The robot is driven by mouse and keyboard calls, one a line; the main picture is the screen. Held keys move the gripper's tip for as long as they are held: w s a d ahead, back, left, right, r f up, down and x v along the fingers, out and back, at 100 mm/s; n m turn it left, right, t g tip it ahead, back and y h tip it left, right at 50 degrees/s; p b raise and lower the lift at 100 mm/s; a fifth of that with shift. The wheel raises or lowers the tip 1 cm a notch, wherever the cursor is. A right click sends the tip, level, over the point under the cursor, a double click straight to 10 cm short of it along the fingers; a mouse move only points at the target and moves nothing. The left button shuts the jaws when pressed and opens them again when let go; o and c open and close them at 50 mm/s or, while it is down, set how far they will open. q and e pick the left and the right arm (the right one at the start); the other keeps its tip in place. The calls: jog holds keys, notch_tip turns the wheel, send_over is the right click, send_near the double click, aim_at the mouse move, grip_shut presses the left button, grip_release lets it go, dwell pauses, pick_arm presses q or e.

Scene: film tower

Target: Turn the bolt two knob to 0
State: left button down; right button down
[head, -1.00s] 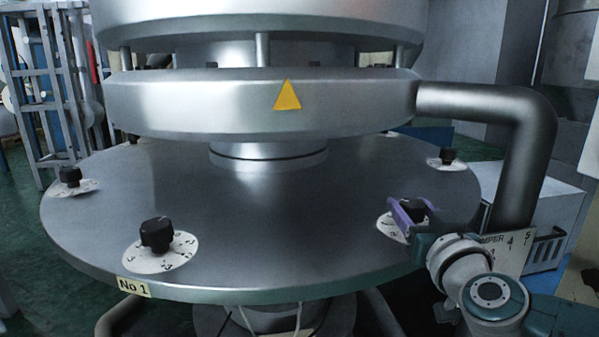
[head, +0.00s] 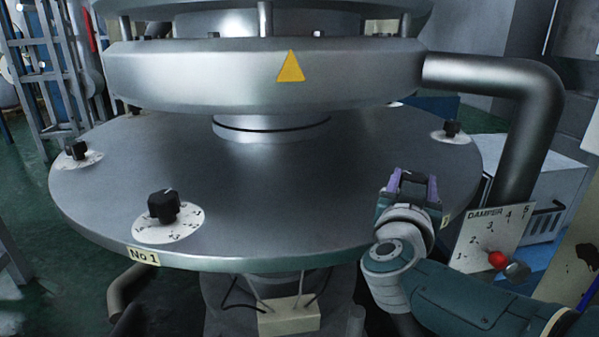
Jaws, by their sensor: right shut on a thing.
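The round metal table (head: 270,190) carries several black knobs on white numbered dials around its rim. My right gripper (head: 412,182) has purple fingers and is shut on the dark knob (head: 413,176) at the front right of the table. My gripper and wrist cover this knob's dial, so its numbers and pointer are hidden. A label (head: 446,219) beside it on the table edge is mostly hidden and unreadable. The knob at front left (head: 163,206) sits above a label reading No 1 (head: 144,257). My left gripper is out of view.
A damper plate (head: 490,238) with a red-knobbed lever (head: 498,260) stands right of my forearm. A thick bent pipe (head: 530,110) rises behind it. Other knobs sit at back left (head: 77,150) and back right (head: 452,128). The table's middle is clear.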

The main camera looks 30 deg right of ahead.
jog(key=shift+c, duration=1.3)
grip_release()
jog(key=shift+s+a, duration=0.15)
jog(key=shift+a, duration=0.05)
jog(key=p+v, duration=0.2)
jog(key=v, duration=0.6)
jog(key=shift+s+a, duration=0.5)
jog(key=shift+a, duration=0.05)
